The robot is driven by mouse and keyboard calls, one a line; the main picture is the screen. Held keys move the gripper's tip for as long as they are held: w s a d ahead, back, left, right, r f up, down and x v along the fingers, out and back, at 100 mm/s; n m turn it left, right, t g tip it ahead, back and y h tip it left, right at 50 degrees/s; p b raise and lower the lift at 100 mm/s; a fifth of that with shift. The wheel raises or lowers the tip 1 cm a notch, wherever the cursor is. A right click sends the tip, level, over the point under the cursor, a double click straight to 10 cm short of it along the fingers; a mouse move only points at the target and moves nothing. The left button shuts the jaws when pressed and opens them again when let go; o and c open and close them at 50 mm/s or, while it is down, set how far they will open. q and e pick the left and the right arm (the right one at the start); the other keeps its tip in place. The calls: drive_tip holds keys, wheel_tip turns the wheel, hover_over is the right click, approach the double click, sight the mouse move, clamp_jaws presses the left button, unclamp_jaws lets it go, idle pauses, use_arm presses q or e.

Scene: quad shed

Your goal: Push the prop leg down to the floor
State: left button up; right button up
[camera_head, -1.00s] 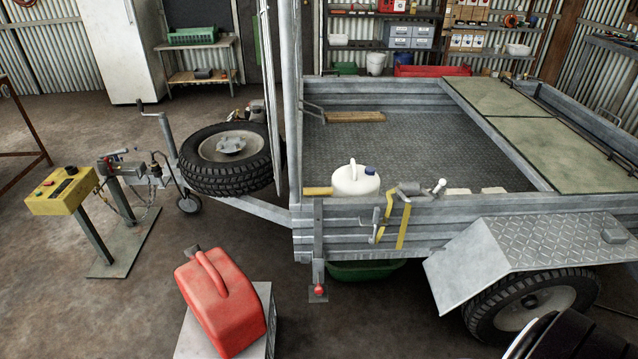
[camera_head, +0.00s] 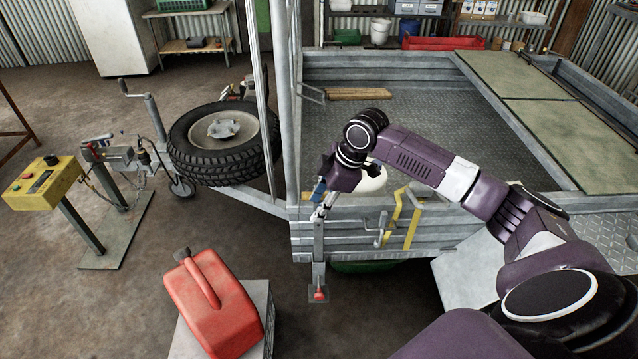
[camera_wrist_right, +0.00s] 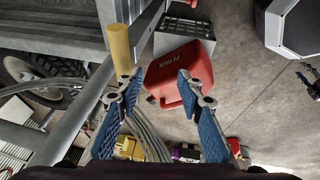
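The prop leg (camera_head: 319,248) is a grey upright post at the trailer's near left corner in the head view. A flat foot with a red knob (camera_head: 319,295) is at its lower end; I cannot tell whether it touches the floor. A yellow bar (camera_head: 307,197) shows at its top, partly hidden by my arm. My right gripper (camera_head: 319,212) points down at the top of the leg. In the wrist view the right gripper (camera_wrist_right: 158,82) is open, with nothing between its blue fingers. A yellow cylinder (camera_wrist_right: 117,45) lies close to the left finger's tip.
A red petrol can (camera_head: 212,305) stands on a grey box left of the leg. The trailer's side wall (camera_head: 345,240) is right beside the leg, with yellow straps (camera_head: 414,222) on it. A spare wheel (camera_head: 222,140) and yellow control box (camera_head: 42,183) are further left.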

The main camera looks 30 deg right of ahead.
drive_tip(key=w+d+r, duration=0.2)
drive_tip(key=d+r, duration=0.3)
drive_tip(key=r, duration=0.1)
drive_tip(key=shift+t, duration=0.3)
drive_tip(key=x, duration=0.7)
drive_tip(key=shift+a+f+p, duration=0.2)
drive_tip(key=shift+f+p, duration=0.1)
drive_tip(key=shift+f, duration=0.1)
drive_tip(key=shift+c, duration=0.6)
clamp_jaws()
